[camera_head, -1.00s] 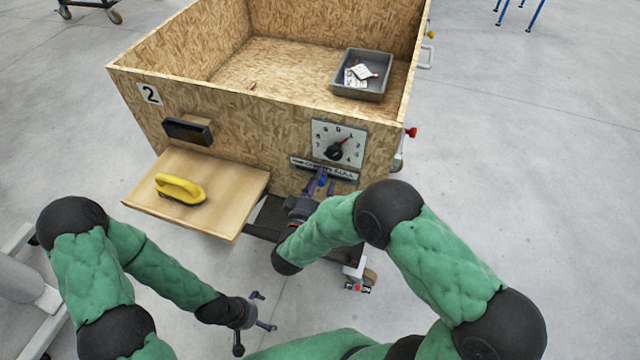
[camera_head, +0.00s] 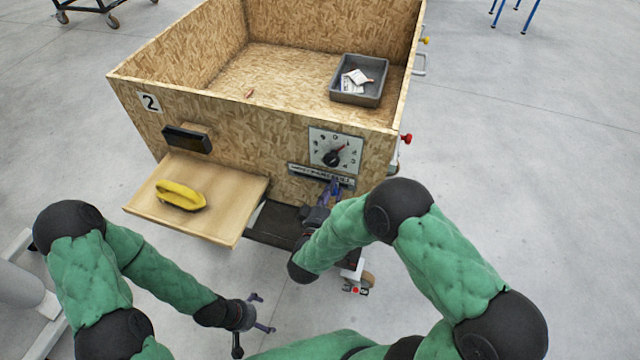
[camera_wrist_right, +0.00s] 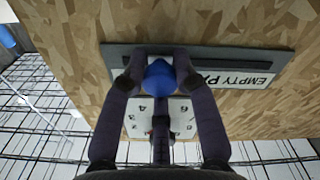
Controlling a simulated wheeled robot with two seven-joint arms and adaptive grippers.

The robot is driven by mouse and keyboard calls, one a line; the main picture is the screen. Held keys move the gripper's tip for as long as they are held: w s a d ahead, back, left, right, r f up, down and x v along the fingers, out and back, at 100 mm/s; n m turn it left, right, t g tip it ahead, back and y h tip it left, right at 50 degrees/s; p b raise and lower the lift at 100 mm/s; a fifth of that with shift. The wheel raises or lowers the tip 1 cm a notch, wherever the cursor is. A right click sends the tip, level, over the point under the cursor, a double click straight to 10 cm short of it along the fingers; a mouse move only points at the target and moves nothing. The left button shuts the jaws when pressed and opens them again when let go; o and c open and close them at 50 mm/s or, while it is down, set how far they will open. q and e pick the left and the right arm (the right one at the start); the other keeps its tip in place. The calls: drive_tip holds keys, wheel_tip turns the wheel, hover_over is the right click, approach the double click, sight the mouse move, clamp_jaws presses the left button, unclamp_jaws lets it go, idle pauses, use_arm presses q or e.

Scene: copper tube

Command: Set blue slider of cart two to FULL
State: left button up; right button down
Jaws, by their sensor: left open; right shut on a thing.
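Cart two (camera_head: 240,125) is a wooden box with a "2" sign (camera_head: 149,102) on its front. The slider rail (camera_head: 300,169) with its label runs along the front, below a round dial (camera_head: 335,150). My right gripper (camera_head: 334,184) is shut on the blue slider knob, right of the rail's middle. In the right wrist view the blue knob (camera_wrist_right: 160,78) sits between the fingers (camera_wrist_right: 155,88). The words EMPTY and P (camera_wrist_right: 240,78) show upside down to its right; the fingers hide the rest of the label. My left gripper (camera_head: 257,314) is open and empty, low and away from the cart.
A wooden shelf (camera_head: 230,205) with a yellow handled tool (camera_head: 180,195) sticks out left of the rail. A black box (camera_head: 187,138) is above it. A grey tray (camera_head: 360,80) lies inside the cart. A red knob (camera_head: 406,139) is on the right side.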

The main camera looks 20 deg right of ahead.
drive_tip(key=shift+s+d, duration=0.65)
drive_tip(key=shift+d, duration=0.2)
drive_tip(key=shift+f, duration=0.15)
drive_tip(key=shift+d, duration=0.1)
drive_tip(key=c, duration=1)
unclamp_jaws()
drive_tip(key=shift+s, duration=0.1)
drive_tip(key=shift+o, duration=0.3)
drive_tip(key=shift+d, duration=0.1)
drive_tip(key=shift+s+a, duration=0.35)
drive_tip(key=shift+a, duration=0.05)
drive_tip(key=v, duration=1.1)
